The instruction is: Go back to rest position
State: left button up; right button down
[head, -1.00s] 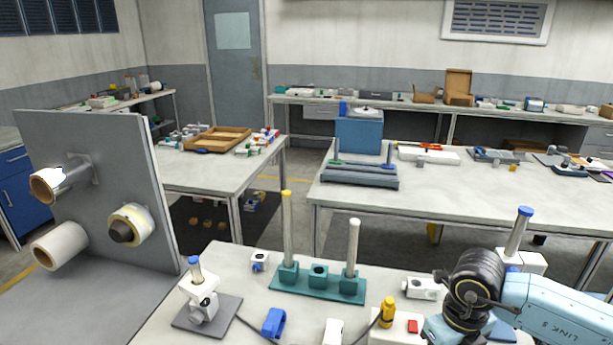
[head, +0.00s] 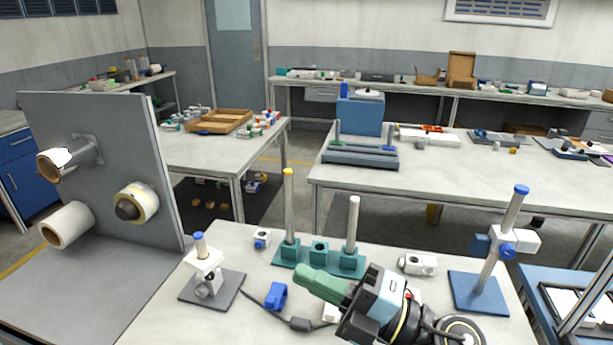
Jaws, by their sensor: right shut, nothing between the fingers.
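My right gripper (head: 312,284), with green fingers, is in the lower middle of the head view, reaching up and left over the near table. Its fingers are together with nothing between them. It covers part of the tabletop in front of the teal post rack (head: 290,255). My left gripper is out of view. Several film rolls hang on the grey upright panel at left: a partly wound roll (head: 56,163), a white roll (head: 67,224) and a cream roll with a dark hub (head: 138,203).
The near table (head: 226,262) holds a left stand (head: 205,265), a blue clip (head: 276,296), a white block (head: 417,264) and a blue-based stand (head: 480,292) with a tilted post. A tray (head: 572,300) is at right. Worktables stand behind, with floor between.

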jog(key=w+d+r+m+t+h, duration=0.2)
jog(key=w+d+m+t+h, duration=0.3)
jog(key=m+t, duration=0.5)
jog(key=d+f+m+h, duration=0.8)
jog(key=d+m+h, duration=0.3)
jog(key=m+h, duration=0.15)
jog(key=s+d+f+m+g+h, duration=0.3)
jog(key=s+d+f+m+g, duration=0.15)
jog(key=f, duration=0.45)
jog(key=s+f+m+g+y, duration=0.1)
jog(key=s+f+g, duration=0.45)
jog(key=s, duration=0.35)
jog(key=s+f+m+g+y, duration=0.1)
jog(key=s+f+g, duration=0.45)
jog(key=s, duration=0.25)
notch_tip(320, 180, down, 26)
jog(key=s, duration=0.3)
jog(key=s+d+f+g+b, duration=0.1)
jog(key=s+d+f, duration=0.2)
jog(key=s+f, duration=1.1)
jog(key=shift+s+d+g+h, duration=0.2)
jog(key=shift+s+g+h, duration=0.15)
jog(key=shift+s, duration=0.25)
